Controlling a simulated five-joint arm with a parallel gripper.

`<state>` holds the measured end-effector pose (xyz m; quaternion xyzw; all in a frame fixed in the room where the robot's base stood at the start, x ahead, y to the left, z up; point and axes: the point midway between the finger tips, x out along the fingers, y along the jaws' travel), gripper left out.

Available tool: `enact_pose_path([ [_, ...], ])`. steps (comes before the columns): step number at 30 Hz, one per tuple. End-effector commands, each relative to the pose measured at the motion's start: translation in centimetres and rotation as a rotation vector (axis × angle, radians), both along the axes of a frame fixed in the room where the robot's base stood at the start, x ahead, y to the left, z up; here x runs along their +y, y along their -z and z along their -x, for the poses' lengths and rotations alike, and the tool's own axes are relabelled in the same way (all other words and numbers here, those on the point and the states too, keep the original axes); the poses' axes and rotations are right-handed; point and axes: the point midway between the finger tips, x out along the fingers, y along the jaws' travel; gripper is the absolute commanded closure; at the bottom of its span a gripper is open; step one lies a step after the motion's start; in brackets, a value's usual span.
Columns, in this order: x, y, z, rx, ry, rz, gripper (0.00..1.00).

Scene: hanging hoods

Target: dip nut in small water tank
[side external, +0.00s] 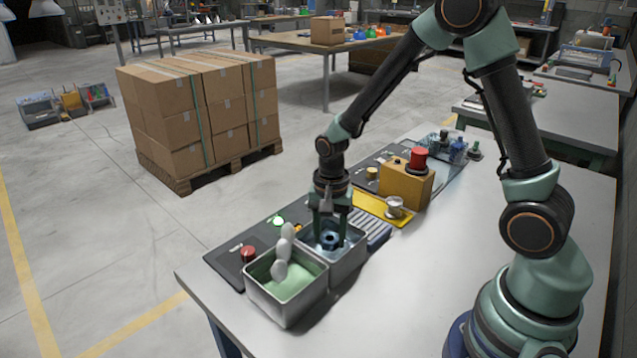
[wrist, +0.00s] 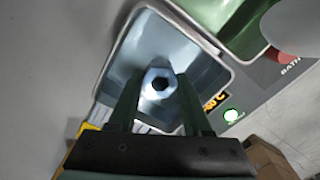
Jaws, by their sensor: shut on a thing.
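My gripper (side external: 331,228) points down into the small metal water tank (side external: 354,268), the right one of two square tanks. Its fingers are shut on a dark nut (side external: 329,240), which sits between the fingertips inside the tank's walls. In the wrist view, the gripper (wrist: 157,100) holds the nut (wrist: 147,83) over the tank's pale blue-grey inside (wrist: 185,52). The nut's dark round hole faces the camera. How deep the nut is in the water, I cannot tell.
A second tank (side external: 284,310) with green contents stands against the left side, with pale oval shapes (side external: 281,258) above it. A control panel with a red button (side external: 248,253) runs behind. A yellow box with a red button (side external: 406,183) stands farther right. The table front is clear.

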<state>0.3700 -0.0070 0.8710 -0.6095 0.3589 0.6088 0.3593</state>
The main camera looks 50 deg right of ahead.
Motion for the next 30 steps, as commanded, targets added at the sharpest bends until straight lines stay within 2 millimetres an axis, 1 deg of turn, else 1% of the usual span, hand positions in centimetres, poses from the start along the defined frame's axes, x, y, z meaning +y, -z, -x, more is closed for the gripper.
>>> enact_pose_path([
  [30, 0.0, -6.5, -0.1, -0.002, 0.0, 0.0, 1.0],
])
